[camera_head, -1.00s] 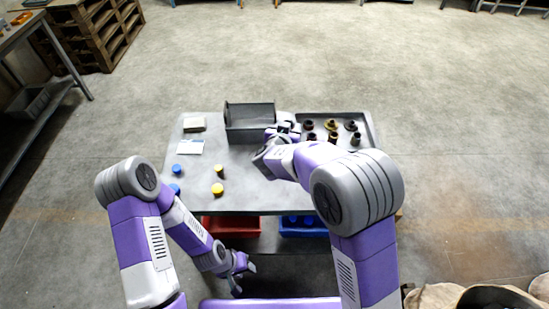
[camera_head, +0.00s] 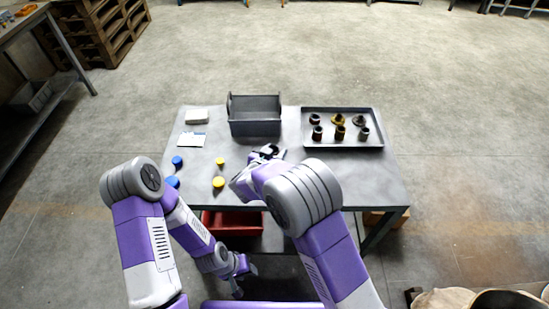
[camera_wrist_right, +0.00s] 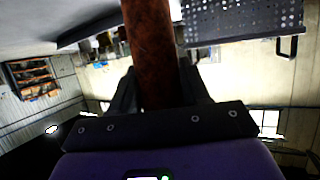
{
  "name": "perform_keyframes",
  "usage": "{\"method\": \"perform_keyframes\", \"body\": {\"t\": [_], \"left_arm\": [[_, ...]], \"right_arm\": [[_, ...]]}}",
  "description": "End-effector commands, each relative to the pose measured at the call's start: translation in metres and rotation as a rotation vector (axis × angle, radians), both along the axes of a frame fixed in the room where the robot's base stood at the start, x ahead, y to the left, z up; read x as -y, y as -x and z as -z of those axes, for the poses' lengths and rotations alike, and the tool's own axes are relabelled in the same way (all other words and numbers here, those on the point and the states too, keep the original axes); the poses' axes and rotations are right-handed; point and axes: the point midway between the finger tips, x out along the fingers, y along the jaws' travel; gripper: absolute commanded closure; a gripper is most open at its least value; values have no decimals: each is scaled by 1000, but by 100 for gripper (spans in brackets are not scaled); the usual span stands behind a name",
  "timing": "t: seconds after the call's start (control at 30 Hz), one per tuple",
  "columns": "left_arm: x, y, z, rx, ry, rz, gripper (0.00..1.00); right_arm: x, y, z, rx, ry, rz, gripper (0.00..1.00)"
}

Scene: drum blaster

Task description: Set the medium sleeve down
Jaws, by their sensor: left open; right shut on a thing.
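My right gripper (camera_head: 272,152) is over the middle of the grey table (camera_head: 370,178), in front of the grey bin. In the right wrist view the right gripper (camera_wrist_right: 160,92) is shut on a rusty brown cylinder (camera_wrist_right: 150,45), which I take to be the medium sleeve. The sleeve's far end is cut off by the top of that view. In the head view the sleeve is too small and dark to make out, so I cannot tell whether it touches the table. My left gripper (camera_head: 242,275) is open and empty, low before the table's front edge.
A grey bin (camera_head: 254,128) stands at the back. A tray (camera_head: 345,146) at the right holds several dark and yellowish fittings. Blue caps (camera_head: 177,161) and yellow caps (camera_head: 218,182) lie at the left, near a white card (camera_head: 192,140). The table's front right is clear.

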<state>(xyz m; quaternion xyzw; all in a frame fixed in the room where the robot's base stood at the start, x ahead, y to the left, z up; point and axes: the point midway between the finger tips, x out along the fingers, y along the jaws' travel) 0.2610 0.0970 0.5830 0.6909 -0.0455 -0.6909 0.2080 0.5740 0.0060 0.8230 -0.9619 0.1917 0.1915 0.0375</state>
Motion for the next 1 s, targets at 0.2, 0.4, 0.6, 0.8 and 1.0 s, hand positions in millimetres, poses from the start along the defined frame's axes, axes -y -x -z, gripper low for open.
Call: {"method": "perform_keyframes", "body": {"t": [0.2, 0.4, 0.6, 0.8, 1.0], "left_arm": [[0, 0, 8, 0, 0, 0, 57], [0, 0, 8, 0, 0, 0, 57], [0, 0, 8, 0, 0, 0, 57], [0, 0, 8, 0, 0, 0, 57], [0, 0, 8, 0, 0, 0, 57]], "right_arm": [[0, -1, 15, 7, -1, 0, 100], [0, -1, 15, 6, -1, 0, 100], [0, 0, 19, 1, 0, -1, 42], [0, 0, 19, 1, 0, -1, 29], [0, 0, 17, 1, -1, -1, 29]]}}
